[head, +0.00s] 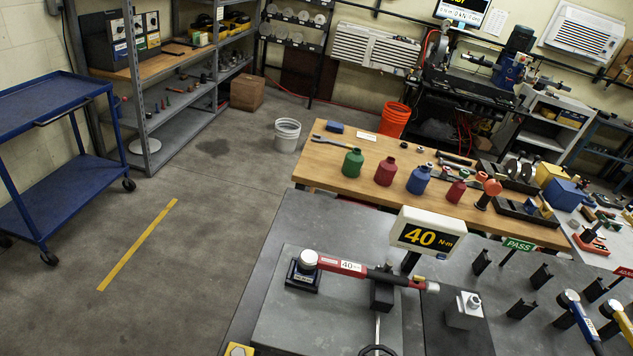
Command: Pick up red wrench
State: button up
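The red torque wrench (342,265) lies across the near grey bench in the head view, at lower middle. Its round silver head (309,259) sits over a black block (301,278) at left. Its red shaft carries a white "40" label, and its dark handle runs right, across a black support (382,294), to a red part near the end. A white display (426,233) reading "40 N·m" stands just behind it. My gripper does not show in this view.
A wooden bench (322,164) with coloured bottles stands behind. A blue cart (58,120) is at left. The floor between cart and benches is open.

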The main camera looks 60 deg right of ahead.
aim_at(309, 260)
jog(key=z, duration=0.3)
jog(key=i, duration=0.95)
jog(key=z, duration=0.55)
